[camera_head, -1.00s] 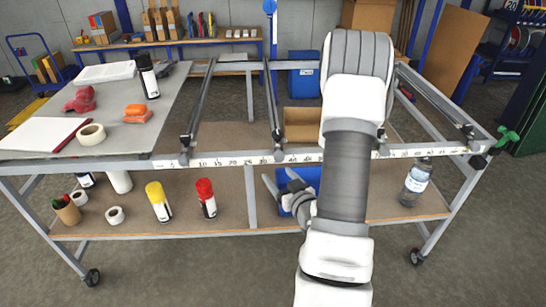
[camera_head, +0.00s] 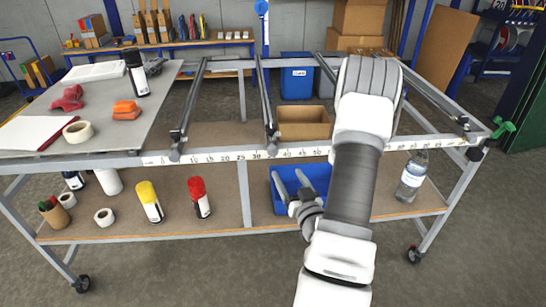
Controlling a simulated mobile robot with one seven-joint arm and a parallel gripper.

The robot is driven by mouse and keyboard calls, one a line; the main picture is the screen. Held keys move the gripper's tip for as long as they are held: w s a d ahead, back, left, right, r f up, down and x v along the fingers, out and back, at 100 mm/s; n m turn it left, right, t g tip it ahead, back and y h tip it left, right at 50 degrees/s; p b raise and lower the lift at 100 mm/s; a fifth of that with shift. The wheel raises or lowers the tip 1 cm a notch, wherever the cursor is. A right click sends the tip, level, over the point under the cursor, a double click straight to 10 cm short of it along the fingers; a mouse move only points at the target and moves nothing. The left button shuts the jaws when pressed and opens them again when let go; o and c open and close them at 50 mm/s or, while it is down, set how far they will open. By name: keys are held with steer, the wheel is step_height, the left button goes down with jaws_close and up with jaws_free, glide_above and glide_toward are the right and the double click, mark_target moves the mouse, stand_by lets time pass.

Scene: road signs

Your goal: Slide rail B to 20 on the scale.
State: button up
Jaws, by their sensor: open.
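Several dark rails cross the frame from back to front, above a scale (camera_head: 225,156) on the front bar. No rail letters are readable. The second rail from the left (camera_head: 264,95), which may be rail B, has its front end between the 30 and 40 marks, covering about 35. The 20 mark is clear, left of it. The leftmost rail (camera_head: 190,100) ends between 5 and 10. My gripper (camera_head: 287,172) is open and empty, in front of the frame and just below the scale, slightly right of the second rail's end. My arm hides part of the scale and a third rail.
The rightmost rail (camera_head: 435,98) ends near a green clamp (camera_head: 503,127). A grey tabletop (camera_head: 100,105) with tools adjoins the frame at left. The lower shelf (camera_head: 225,190) holds a blue bin (camera_head: 318,178) behind my gripper, spray cans and a bottle (camera_head: 412,175).

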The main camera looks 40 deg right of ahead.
mark_target(274, 153)
steer(key=shift+w+d+f+b, duration=0.2)
steer(key=shift+w+b, duration=0.4)
steer(key=shift+b, duration=1.65)
steer(key=shift+w+b, duration=0.1)
steer(key=shift+b, duration=0.85)
steer(key=x, duration=1.1)
steer(key=shift+w+d+r, duration=0.1)
steer(key=shift+w+r, duration=0.1)
steer(key=shift+w, duration=0.1)
jaws_close()
